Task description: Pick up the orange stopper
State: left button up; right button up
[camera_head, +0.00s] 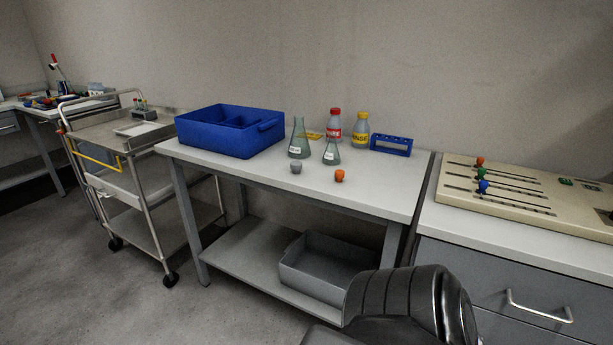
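The small orange stopper (339,175) sits on the white top of the middle table (385,194), near its front edge. A grey stopper (296,167) lies to its left. Two conical flasks stand just behind them, one taller flask (299,142) at the left and one smaller flask (331,152) at the right. Neither of my grippers shows in the head view. A black segmented part of my own arm or body covers the bottom right of the middle.
A blue box (222,139), a red-capped bottle (334,126), a yellow-capped bottle (360,131) and a blue rack (391,146) stand on the table. A grey bin (310,276) is on the lower shelf. A steel cart (128,135) is left; a slider panel (530,194) is right.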

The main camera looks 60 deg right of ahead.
aim_at(339, 174)
jog(key=i, duration=1.6)
jog(key=z, duration=2.25)
